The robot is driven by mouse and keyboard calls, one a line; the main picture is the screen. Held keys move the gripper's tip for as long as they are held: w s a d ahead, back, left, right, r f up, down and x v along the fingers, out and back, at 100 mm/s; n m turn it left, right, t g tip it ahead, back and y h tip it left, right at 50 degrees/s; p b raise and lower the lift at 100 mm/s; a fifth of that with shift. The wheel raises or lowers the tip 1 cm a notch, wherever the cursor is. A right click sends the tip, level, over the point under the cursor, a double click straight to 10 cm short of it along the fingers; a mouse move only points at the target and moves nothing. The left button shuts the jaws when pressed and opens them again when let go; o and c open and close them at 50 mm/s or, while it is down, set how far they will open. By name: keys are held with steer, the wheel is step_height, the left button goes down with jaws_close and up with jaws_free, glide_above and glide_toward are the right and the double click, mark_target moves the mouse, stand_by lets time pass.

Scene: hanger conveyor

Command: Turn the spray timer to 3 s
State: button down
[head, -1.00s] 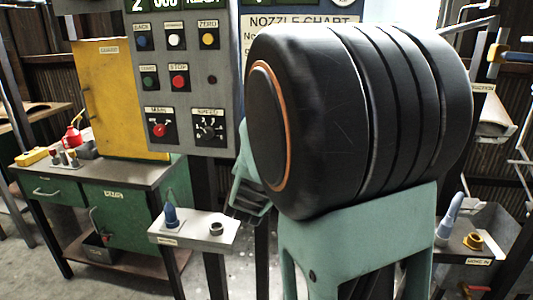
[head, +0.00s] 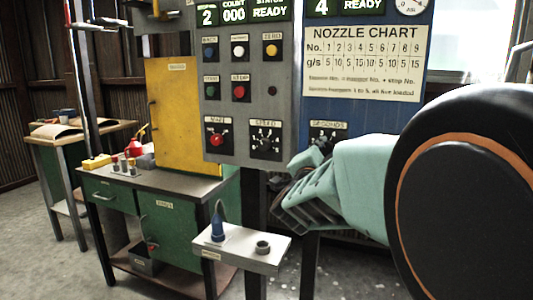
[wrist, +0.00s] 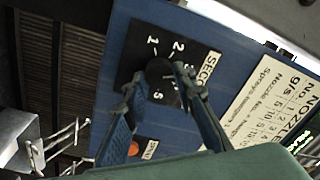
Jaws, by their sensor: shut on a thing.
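The spray timer is a black dial plate labelled SECONDS on the blue panel; its upper part shows in the head view (head: 322,127). In the wrist view its round black knob (wrist: 158,71) sits between the fingertips of my gripper (wrist: 157,80), which is shut on it. The numbers 1, 2 and 5 are readable around the knob. A finger covers the 3 and 4 area partly, and I cannot tell where the knob points. In the head view my gripper (head: 318,152) is at the panel and hides the lower part of the dial.
An orange button (wrist: 134,148) is below the dial, close to one finger. The nozzle chart (head: 364,64) is on the same blue panel. A grey control box (head: 225,130) with buttons and dials stands to the left. A small shelf (head: 262,257) with a nozzle and ring is below.

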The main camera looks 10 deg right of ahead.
stand_by(0.3)
steer(key=c, duration=1.6)
jaws_free()
